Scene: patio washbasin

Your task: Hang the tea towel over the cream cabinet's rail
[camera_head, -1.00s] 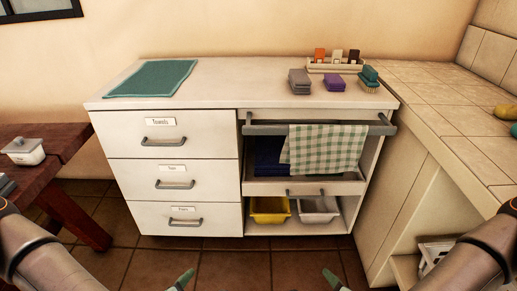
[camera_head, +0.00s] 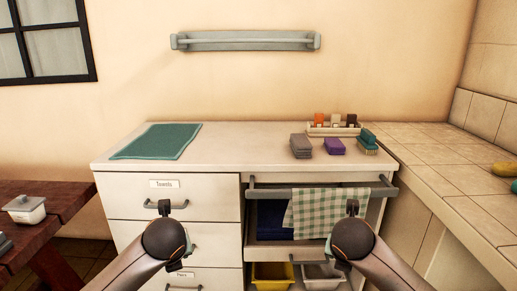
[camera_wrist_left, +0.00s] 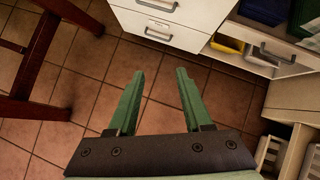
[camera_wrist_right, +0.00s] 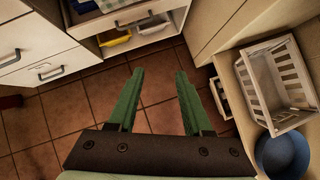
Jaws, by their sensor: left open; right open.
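The green-and-white checked tea towel (camera_head: 312,212) hangs over the right part of the grey rail (camera_head: 268,193) on the front of the cream cabinet (camera_head: 118,193). Its front layer hangs down before the open drawer, and a back layer shows slightly at its left. My left gripper (camera_wrist_left: 160,72) is open and empty above the tiled floor, before the cabinet's drawers. My right gripper (camera_wrist_right: 160,72) is open and empty above the floor, before the cabinet's open right side. Both are apart from the towel. In the head view my wrists hide most of the grippers.
A grey rail (camera_head: 245,41) is fixed to the wall. A wooden table (camera_head: 60,205) stands left, a tiled counter (camera_head: 450,165) right. A white crate (camera_wrist_right: 275,85) and blue bucket (camera_wrist_right: 285,155) sit right.

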